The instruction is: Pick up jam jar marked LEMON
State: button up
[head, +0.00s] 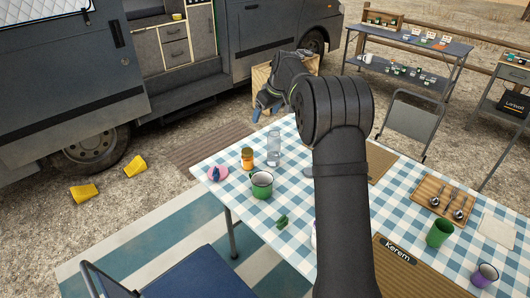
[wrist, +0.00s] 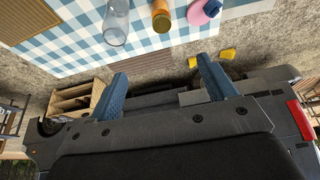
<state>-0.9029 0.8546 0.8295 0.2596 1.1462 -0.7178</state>
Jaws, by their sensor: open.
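An orange jar with a dark yellowish lid (head: 247,158) stands upright near the left corner of the checked table; no lettering on it can be read. It also shows at the top of the wrist view (wrist: 161,16). My gripper (head: 266,110) is open and empty, in the air beyond the table's far edge in the head view. In the wrist view its two blue fingers (wrist: 162,72) are spread apart, with the jar well ahead of them and touching neither. My arm hides part of the table's middle.
A clear glass vessel (head: 274,149) stands right of the jar, a green mug (head: 262,184) in front, and a pink item with something blue (head: 217,173) to its left. A green object (head: 282,221) lies nearer. A wooden crate (head: 262,78) is behind my gripper, near the van.

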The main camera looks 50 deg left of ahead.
send_near(248, 151)
jog(key=shift+m, duration=0.3)
jog(key=x, duration=0.4)
jog(key=shift+s+d+f, duration=0.15)
jog(key=shift+s+f, duration=0.15)
jog(key=shift+f, duration=0.1)
jog(key=shift+w+a+x, duration=0.15)
jog(key=shift+x, duration=1.45)
jog(key=shift+w+a+x, duration=0.1)
jog(key=shift+w+x, duration=0.05)
jog(key=shift+x, duration=1.5)
jog(key=shift+r, duration=0.15)
jog(key=c, duration=1.3)
